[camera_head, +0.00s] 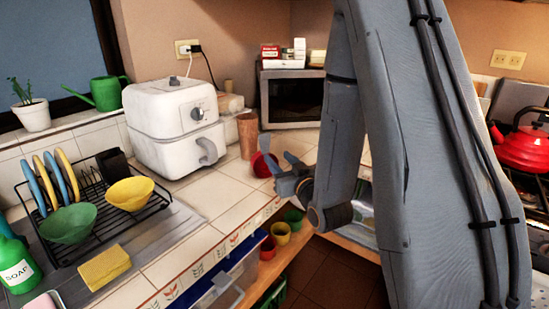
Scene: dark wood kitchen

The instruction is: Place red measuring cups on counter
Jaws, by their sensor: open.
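A red cup (261,166), which looks like a red measuring cup, is on the tiled counter (224,192) beside the brown tumbler. My gripper (280,160) is open at the cup's right side, and one finger overlaps the cup in the picture. I cannot tell whether finger and cup touch. A second red cup (267,249) is on the wooden shelf below the counter edge, beside a yellow cup (280,232) and a green cup (293,217). My arm hides part of the counter on the right.
A white air fryer (175,127), brown tumbler (247,135) and microwave (291,98) stand at the back. A dish rack (105,217) with bowls is at left, near a yellow sponge (104,267). A red kettle (524,148) is at far right. Front counter tiles are clear.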

